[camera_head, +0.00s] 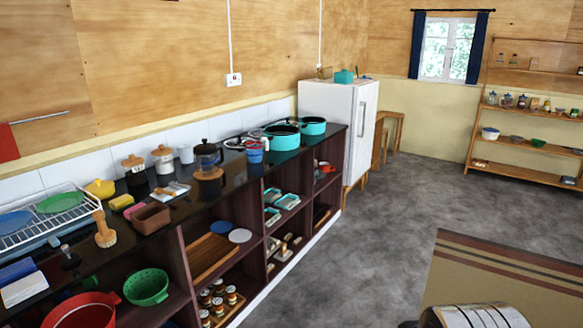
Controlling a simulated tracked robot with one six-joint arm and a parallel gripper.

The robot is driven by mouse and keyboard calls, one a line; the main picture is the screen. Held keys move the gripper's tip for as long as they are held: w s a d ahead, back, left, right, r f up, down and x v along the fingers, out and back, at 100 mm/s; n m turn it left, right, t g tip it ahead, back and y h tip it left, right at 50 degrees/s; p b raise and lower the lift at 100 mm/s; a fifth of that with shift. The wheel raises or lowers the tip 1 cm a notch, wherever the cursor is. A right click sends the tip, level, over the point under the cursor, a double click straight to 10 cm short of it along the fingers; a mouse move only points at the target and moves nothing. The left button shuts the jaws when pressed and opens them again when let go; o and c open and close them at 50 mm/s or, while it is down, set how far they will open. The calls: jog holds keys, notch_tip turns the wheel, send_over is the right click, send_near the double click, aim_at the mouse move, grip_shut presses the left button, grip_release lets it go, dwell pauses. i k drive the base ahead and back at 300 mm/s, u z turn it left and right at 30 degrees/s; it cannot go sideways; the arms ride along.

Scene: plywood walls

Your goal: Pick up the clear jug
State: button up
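A see-through vessel with a dark top (208,157) stands upright on the black counter (240,168), near its front edge. It looks like the clear jug, but it is small and I cannot be sure. A brown round shape shows at its lower part; I cannot tell whether that is inside it or beside it. A rounded metallic part of my own body shows at the bottom right. My gripper is not in view.
Canisters (162,158), a blue and red cup (254,151) and teal pots (283,136) stand around the vessel. A dish rack (45,222) is at the left. Open shelves lie below the counter. The grey floor (360,220) in front is clear, with a striped rug (500,270) at right.

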aim_at(254, 146)
jog(key=z, duration=0.25)
jog(key=i, duration=2.35)
jog(key=u, duration=0.6)
jog(key=i, duration=0.6)
jog(key=u, duration=1)
jog(key=i, duration=0.7)
jog(key=u, duration=0.5)
